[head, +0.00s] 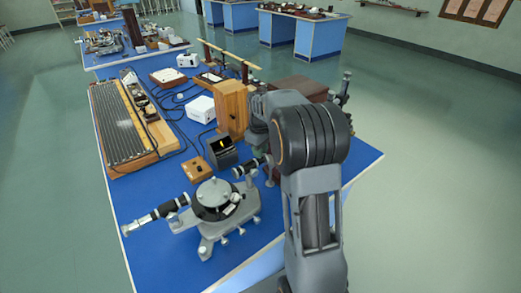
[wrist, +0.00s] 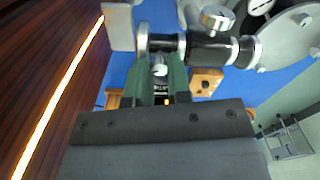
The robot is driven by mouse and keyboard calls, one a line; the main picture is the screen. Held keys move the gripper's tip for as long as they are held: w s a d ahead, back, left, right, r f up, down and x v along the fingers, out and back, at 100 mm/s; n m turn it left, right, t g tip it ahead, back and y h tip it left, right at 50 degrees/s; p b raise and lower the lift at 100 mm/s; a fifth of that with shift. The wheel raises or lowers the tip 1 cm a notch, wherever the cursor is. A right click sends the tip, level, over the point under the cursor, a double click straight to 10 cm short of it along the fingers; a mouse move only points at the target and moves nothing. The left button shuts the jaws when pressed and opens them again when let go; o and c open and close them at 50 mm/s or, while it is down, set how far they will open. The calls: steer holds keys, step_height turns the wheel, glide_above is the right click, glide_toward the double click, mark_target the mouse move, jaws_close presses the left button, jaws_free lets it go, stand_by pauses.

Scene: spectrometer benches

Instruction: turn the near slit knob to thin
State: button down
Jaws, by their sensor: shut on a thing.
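The spectrometer (head: 213,200) stands on the near part of the blue bench, with its round table in the middle. Its black and silver collimator tube (head: 247,168) points toward my arm. In the wrist view the tube (wrist: 210,49) runs across the top, with a silver ring at its left end. The small silver slit knob (wrist: 159,68) sits just below that end. My gripper (wrist: 160,78) is shut on the knob, its green fingers on either side. In the head view my arm hides the gripper and the knob. I cannot read any slit marking.
A wooden box (head: 232,108) and a white box (head: 201,109) stand farther back. A long ribbed apparatus (head: 118,125) lies at the left. Blue bench top (head: 150,186) is bare left of the spectrometer.

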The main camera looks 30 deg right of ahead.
steer(key=c, duration=1.1)
jaws_free()
steer(key=shift+o, duration=0.2)
steer(key=shift+r, duration=0.15)
step_height(320, 180, up, 14)
steer(key=shift+f, duration=0.2)
steer(key=s+a+f+m+t, duration=0.1)
steer(key=s+a+f, duration=0.1)
steer(key=s, duration=0.5)
steer(key=s+a+f+m+t, duration=0.1)
steer(key=s+a+f+m, duration=0.1)
steer(key=s+a, duration=0.3)
steer(key=s+a+f+m+t, duration=0.2)
steer(key=s+a+f, duration=0.1)
steer(key=s, duration=0.6)
steer(key=shift+a+f, duration=0.25)
steer(key=shift+a, duration=0.2)
